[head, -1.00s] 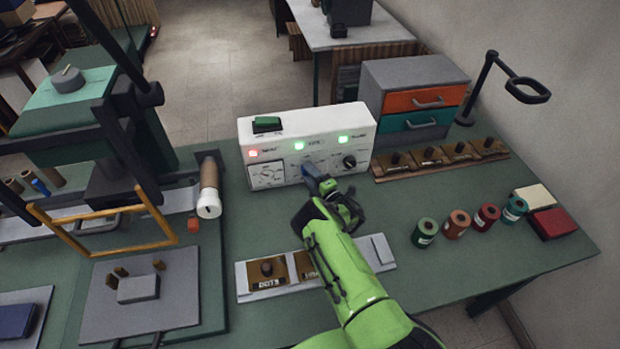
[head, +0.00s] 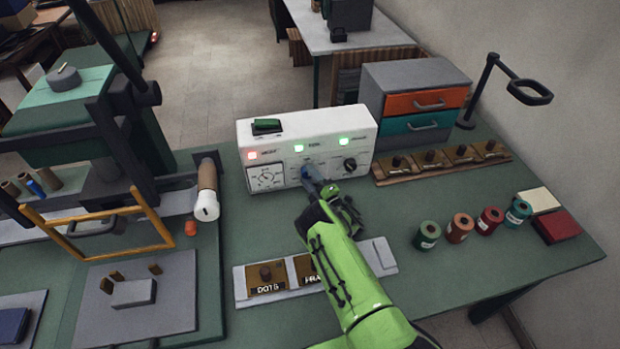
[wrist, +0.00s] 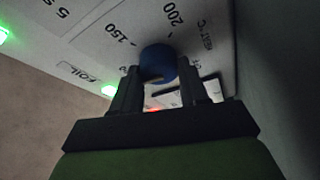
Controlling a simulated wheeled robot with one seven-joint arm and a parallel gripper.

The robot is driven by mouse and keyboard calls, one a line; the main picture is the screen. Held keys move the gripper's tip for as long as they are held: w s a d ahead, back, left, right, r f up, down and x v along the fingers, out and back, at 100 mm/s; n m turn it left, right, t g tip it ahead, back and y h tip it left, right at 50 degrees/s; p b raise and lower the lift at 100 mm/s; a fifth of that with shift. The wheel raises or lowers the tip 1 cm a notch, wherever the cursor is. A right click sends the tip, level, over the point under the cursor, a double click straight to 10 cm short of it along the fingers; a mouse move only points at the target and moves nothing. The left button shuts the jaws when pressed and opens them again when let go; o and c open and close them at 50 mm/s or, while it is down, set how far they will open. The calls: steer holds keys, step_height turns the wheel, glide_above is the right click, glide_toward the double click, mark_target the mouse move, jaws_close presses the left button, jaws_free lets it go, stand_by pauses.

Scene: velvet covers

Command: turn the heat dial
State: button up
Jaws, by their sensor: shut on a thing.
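The heat dial is a blue round knob (wrist: 158,63) on the front of the white control box (head: 350,125). In the wrist view it sits between the two dark fingers of my gripper (wrist: 160,88), which are shut on it. Printed marks "150" and "200" and the word "HEAT" show around the knob. In the head view my gripper (head: 316,184) reaches the middle of the box's front, and the knob is mostly hidden there. The knob's pointer cannot be made out.
A black knob (head: 350,164) is just right of my gripper, and a gauge (head: 266,178) is at the box's left. Green and red lights glow above. A tray with brown stamp blocks (head: 265,278) lies below my arm. Spools (head: 459,230) stand at the right.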

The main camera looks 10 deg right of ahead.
steer(key=o, duration=1.1)
steer(key=shift+c, duration=0.2)
steer(key=shift+s, duration=0.15)
steer(key=v, duration=0.7)
steer(key=shift+s+d+p, duration=0.1)
steer(key=shift+p, duration=0.25)
